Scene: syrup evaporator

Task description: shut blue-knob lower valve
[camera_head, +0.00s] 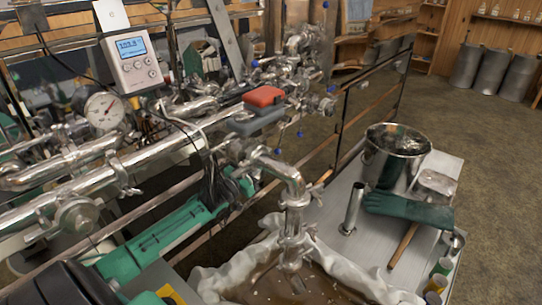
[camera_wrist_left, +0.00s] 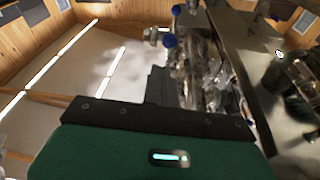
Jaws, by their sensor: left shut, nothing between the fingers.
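Several small blue knobs sit on the steel pipework in the head view. Two low ones are a nearer knob (camera_head: 277,151) and another (camera_head: 299,134); I cannot tell which is the task's lower valve. One knob is higher up (camera_head: 255,63). In the left wrist view, a blue knob (camera_wrist_left: 169,40) shows just beyond and right of my left gripper (camera_wrist_left: 157,74), with another farther off (camera_wrist_left: 176,10). The left gripper's dark fingers are shut and empty, apparently apart from the knob. In the head view its fingers are hard to make out behind the pipes. My right gripper is not in view.
A meter (camera_head: 133,50) and a round gauge (camera_head: 104,110) stand at the left. A steel pot (camera_head: 394,154) and a green glove (camera_head: 408,209) are on the right table. Dark rails run behind the pipes. Open floor lies beyond.

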